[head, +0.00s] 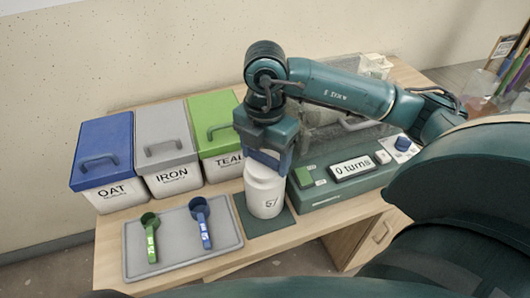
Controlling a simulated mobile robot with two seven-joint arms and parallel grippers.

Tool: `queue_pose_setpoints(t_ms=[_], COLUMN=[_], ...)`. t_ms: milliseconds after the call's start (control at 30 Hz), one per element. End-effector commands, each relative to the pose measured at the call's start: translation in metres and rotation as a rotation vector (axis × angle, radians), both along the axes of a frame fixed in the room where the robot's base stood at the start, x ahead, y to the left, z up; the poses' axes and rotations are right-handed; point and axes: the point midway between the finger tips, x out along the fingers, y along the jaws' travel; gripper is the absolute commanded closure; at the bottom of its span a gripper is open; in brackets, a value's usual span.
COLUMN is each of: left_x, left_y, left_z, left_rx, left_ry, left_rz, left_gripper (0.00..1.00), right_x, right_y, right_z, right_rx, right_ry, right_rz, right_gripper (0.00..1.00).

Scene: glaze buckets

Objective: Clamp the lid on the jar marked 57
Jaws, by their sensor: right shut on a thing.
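The white jar (264,198) marked 57 stands upright on a dark green mat (243,215) near the front of the table. My right gripper (268,160) points down from above and is shut at the top of this jar, around its lid. The fingers hide most of the lid, so I cannot tell how it sits on the jar. A green device (325,185) just right of the jar has a display (353,168) reading "0 turns". My left gripper is not in view.
Three lidded bins stand on the left: blue OAT (103,150), grey IRON (163,135) and green TEAL (213,120). In front, a grey tray (180,248) holds a green scoop (151,240) and a blue scoop (202,222). A blue knob (403,143) is on the device's right. Clear bare table is scarce.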

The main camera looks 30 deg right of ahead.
Motion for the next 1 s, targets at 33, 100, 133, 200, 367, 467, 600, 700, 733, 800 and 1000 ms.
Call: queue_pose_setpoints(t_ms=[33, 100, 133, 200, 367, 467, 600, 700, 733, 800, 1000], left_x=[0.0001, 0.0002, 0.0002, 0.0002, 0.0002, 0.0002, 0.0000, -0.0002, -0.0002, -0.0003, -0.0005], left_y=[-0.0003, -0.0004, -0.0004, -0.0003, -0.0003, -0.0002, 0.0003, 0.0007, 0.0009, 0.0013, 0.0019], left_z=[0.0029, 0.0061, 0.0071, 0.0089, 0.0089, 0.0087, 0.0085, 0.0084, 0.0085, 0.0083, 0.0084], left_rx=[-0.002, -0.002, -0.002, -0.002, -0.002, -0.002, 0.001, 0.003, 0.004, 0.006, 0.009], left_ry=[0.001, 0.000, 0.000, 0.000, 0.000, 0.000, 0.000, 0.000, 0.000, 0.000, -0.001], left_rz=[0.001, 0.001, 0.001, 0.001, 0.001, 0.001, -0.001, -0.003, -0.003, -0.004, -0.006], left_gripper=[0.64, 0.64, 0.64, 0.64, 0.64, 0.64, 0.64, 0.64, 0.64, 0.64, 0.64], right_x=[-0.0020, -0.0020, -0.0022, -0.0023, -0.0019, -0.0018, -0.0016, -0.0012, -0.0012, -0.0010, -0.0008], right_y=[0.0009, 0.0008, 0.0008, 0.0007, 0.0002, -0.0001, -0.0002, -0.0001, 0.0000, 0.0000, 0.0001], right_z=[-0.0024, -0.0024, -0.0028, -0.0034, -0.0048, -0.0050, -0.0047, -0.0037, -0.0035, -0.0030, -0.0024], right_rx=[0.001, 0.000, 0.000, -0.001, -0.003, -0.003, -0.003, -0.002, -0.001, -0.001, 0.000], right_ry=[0.010, 0.010, 0.011, 0.012, 0.010, 0.010, 0.009, 0.007, 0.006, 0.006, 0.004], right_rz=[-0.052, -0.148, -0.186, -0.260, -0.319, -0.319, -0.317, -0.316, -0.316, -0.315, -0.314], right_gripper=[0.53, 0.52, 0.52, 0.60, 0.65, 0.65, 0.21, 0.13, 0.10, 0.04, 0.04])
